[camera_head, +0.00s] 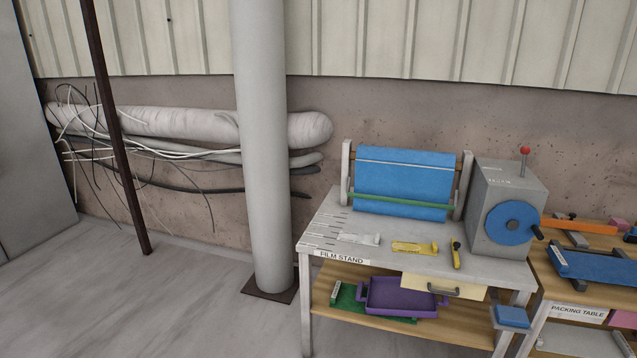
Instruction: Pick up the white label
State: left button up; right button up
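A small flat white label (358,239) lies on the grey top of the film stand (378,257), left of a yellow piece (414,248). It is small, and any print on it is too small to read. A white strip reading "FILM STAND" (341,257) is on the front left edge of the same table. Neither of my grippers is in view.
A blue roll (404,183) in a frame stands at the table's back. A grey box with a blue crank wheel (511,222) stands at right. A yellow-black tool (456,254) lies nearby. A purple tray (399,297) sits on the lower shelf. A column (265,150) stands left; floor there is clear.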

aim_at(353, 238)
jog(key=i, duration=0.8)
jog(key=i+z, duration=0.15)
jog(key=i, duration=0.65)
jog(key=i+j, duration=0.2)
jog(key=i, duration=0.55)
jog(key=i+j+z, duration=0.15)
jog(key=i+z, duration=0.3)
jog(key=i+j+z, duration=0.7)
jog(key=i+z, duration=0.15)
jog(key=i+j+z, duration=0.3)
jog(key=j+z, duration=0.15)
jog(key=j, duration=0.15)
